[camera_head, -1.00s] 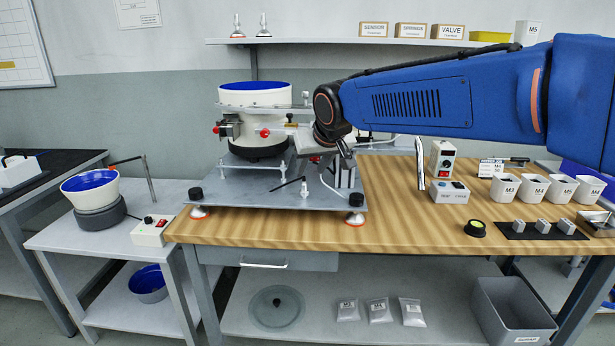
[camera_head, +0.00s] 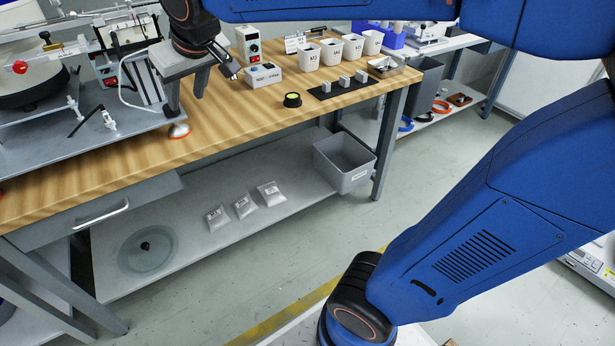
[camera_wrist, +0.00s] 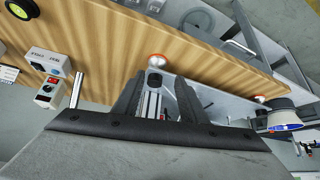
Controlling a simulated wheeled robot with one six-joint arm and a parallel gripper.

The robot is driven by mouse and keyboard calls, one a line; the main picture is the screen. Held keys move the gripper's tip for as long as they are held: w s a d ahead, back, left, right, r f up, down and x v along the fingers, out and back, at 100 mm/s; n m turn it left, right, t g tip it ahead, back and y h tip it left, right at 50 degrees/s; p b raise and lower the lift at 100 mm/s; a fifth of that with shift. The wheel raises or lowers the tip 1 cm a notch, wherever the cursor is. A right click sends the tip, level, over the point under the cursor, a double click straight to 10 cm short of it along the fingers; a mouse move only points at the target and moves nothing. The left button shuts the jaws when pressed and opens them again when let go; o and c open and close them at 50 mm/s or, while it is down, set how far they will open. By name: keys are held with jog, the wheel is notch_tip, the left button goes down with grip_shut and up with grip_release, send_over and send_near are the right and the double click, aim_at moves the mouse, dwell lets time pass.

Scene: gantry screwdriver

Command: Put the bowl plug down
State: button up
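I cannot pick out a bowl plug for certain in either current view. My gripper (camera_head: 187,98) hangs above the bench beside the right edge of the machine plate (camera_head: 100,143). Its two dark fingers stand apart. In the wrist view my gripper (camera_wrist: 158,82) shows nothing held between its fingers; the machine's corner and a foot with a red ring (camera_wrist: 156,60) lie beyond them. The bowl feeder (camera_head: 30,75) on the plate is cut off at the left of the head view.
The wooden bench (camera_head: 225,115) carries a control box (camera_head: 263,76), white bins (camera_head: 331,52), a black disc with yellow top (camera_head: 292,100) and a black mat (camera_head: 345,87). A grey bin (camera_head: 343,165), bags (camera_head: 243,205) and a round lid (camera_head: 146,250) lie on the lower shelf. Floor in front is clear.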

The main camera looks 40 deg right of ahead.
jog(key=s+d+f+m+g, duration=0.1)
jog(key=s+d+f, duration=0.6)
jog(key=s, duration=0.4)
jog(key=s+d+f+m+g+h, duration=0.1)
jog(key=s+d+f, duration=0.7)
jog(key=s, duration=0.4)
jog(key=shift+s+m+h, duration=0.25)
jog(key=shift+m+h, duration=0.05)
jog(key=shift+m, duration=0.1)
